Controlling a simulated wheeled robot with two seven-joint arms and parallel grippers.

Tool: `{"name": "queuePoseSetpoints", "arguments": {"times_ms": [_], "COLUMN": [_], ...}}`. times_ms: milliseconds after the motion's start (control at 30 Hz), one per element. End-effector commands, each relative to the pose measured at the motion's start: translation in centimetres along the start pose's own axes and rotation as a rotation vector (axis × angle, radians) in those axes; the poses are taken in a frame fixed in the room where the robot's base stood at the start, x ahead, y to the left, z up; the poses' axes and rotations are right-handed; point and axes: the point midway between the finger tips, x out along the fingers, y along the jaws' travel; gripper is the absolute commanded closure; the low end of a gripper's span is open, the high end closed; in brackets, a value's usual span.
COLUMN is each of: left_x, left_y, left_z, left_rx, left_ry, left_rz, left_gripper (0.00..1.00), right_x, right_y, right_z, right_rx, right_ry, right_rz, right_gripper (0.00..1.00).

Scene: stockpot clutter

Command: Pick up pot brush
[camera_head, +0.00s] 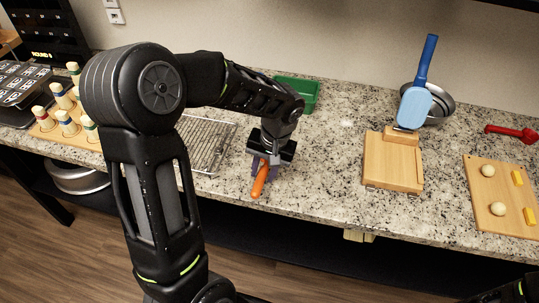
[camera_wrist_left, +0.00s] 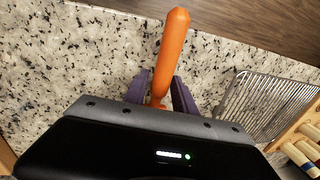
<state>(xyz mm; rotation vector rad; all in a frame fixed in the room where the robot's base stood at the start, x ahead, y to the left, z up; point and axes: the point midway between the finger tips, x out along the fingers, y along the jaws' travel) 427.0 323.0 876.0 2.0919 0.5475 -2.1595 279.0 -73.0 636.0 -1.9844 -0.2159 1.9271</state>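An orange-handled tool (camera_head: 260,181), which may be the pot brush, lies on the granite counter near its front edge. Its handle points toward the front, and its other end is hidden by my gripper. My left gripper (camera_head: 264,171) points down over it, with one purple finger on each side. In the left wrist view, the orange handle (camera_wrist_left: 172,45) runs out between the fingertips of my left gripper (camera_wrist_left: 162,86). The fingers stand apart, with narrow gaps beside the tool; firm contact does not show. My right gripper is not clearly in view.
A wire rack (camera_head: 207,143) lies left of the tool, and a green tray (camera_head: 297,92) behind it. Bare counter (camera_head: 325,170) lies between.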

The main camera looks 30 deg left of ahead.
Motion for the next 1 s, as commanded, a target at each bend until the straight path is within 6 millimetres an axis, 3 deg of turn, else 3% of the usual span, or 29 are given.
{"name": "queuePoseSetpoints", "arguments": {"times_ms": [533, 900, 1000], "left_x": [-0.02, -0.02, -0.02], "left_y": [0.0, 0.01, 0.01], "left_z": [0.0, 0.0, 0.0], "left_rx": [0.0, 0.0, 0.0], "left_ry": [0.0, 0.0, 0.0], "left_rz": [0.0, 0.0, 0.0], "left_gripper": [0.68, 0.98, 1.0], "right_x": [0.03, 0.03, 0.03], "right_y": [0.02, 0.01, 0.02], "right_z": [0.01, 0.01, 0.01], "right_rx": [0.0, 0.0, 0.0], "right_ry": [0.0, 0.0, 0.0], "right_rz": [0.0, 0.0, 0.0], "right_gripper": [0.64, 0.64, 0.64]}}
